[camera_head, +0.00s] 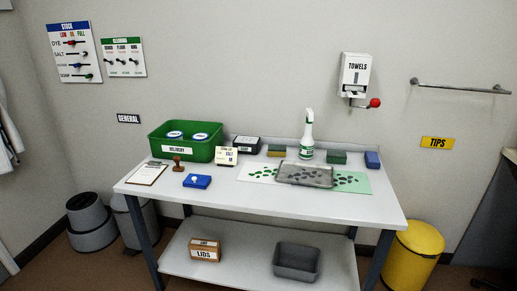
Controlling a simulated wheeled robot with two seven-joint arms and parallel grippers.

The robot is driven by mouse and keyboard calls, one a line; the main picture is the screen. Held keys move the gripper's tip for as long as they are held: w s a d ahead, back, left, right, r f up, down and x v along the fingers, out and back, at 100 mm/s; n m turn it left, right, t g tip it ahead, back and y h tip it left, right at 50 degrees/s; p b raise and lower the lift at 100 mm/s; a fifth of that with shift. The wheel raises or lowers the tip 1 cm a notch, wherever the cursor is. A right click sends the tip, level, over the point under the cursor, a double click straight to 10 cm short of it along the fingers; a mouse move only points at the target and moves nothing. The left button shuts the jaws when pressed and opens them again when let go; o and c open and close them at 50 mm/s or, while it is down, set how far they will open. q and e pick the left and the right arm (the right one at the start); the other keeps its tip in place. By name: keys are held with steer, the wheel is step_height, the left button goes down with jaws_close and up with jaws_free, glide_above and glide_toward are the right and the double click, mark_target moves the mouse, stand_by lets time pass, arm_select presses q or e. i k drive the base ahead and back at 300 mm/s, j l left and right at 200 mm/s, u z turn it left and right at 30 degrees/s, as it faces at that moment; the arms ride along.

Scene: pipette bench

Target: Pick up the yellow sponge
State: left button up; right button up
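The yellow sponge (277,151) is a small block with a darker upper side. It lies near the back edge of the white table (265,212), left of the spray bottle (307,139). Nothing visibly covers it. Neither of my grippers shows in the head view.
A green block (336,157) and a blue block (372,160) lie right of the bottle. A grey tray (305,175) sits on a spotted green-and-white mat (356,183) in front. A green crate (188,148) and a dark box (247,144) stand left. The table's front right is clear.

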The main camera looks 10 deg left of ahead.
mark_target(274, 150)
steer(key=i+j+z, duration=0.55)
steer(key=j+z, duration=0.25)
steer(key=j, duration=0.2)
